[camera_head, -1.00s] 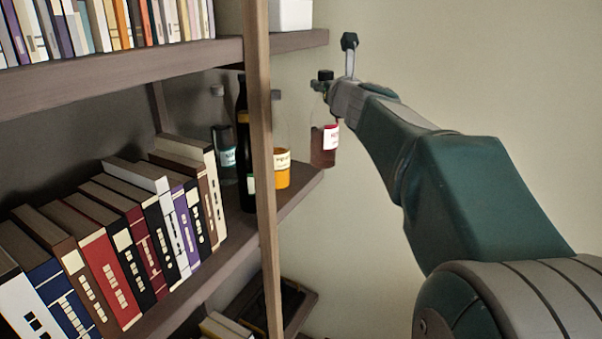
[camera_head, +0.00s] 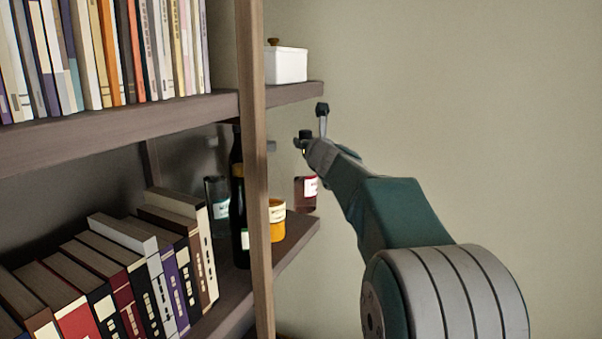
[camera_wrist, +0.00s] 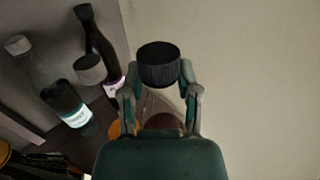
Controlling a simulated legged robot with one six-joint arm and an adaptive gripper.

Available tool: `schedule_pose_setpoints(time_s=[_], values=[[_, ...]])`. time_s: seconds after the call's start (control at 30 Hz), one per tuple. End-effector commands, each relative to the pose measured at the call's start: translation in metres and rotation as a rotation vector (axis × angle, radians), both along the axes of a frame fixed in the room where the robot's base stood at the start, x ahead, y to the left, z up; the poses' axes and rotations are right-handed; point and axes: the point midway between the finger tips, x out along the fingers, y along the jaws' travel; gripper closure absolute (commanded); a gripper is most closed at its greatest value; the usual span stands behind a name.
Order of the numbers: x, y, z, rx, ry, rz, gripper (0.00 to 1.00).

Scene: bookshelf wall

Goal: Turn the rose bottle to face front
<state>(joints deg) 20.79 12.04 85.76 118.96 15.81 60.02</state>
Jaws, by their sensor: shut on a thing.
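The rose bottle (camera_head: 306,194) has reddish contents, a white and red label and a black cap. In the head view it is upright at the right end of the shelf, its label turned toward the right. My gripper (camera_head: 305,147) is at its neck, just under the cap. In the wrist view my gripper (camera_wrist: 163,102) has a finger on each side of the neck of the rose bottle (camera_wrist: 160,65) and is shut on it. Its lower part is hidden behind my gripper there. I cannot tell whether its base touches the shelf.
An orange bottle (camera_head: 277,222), a dark tall bottle (camera_head: 239,205) and a clear bottle with a teal label (camera_head: 218,200) stand left of it on the shelf (camera_head: 290,240). A wooden post (camera_head: 258,150) stands in front. Books fill the left. A white box (camera_head: 286,65) is above.

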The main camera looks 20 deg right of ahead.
Motion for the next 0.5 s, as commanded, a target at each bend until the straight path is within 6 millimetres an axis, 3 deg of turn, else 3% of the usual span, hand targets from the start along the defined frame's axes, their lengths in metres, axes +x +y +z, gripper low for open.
schedule_pose_setpoints(time_s=[0.2,0.5], values=[[0.028,-0.006,-0.035,0.002,0.0,0.001,1.0],[0.046,-0.01,-0.057,0.001,-0.002,0.001,1.0]])
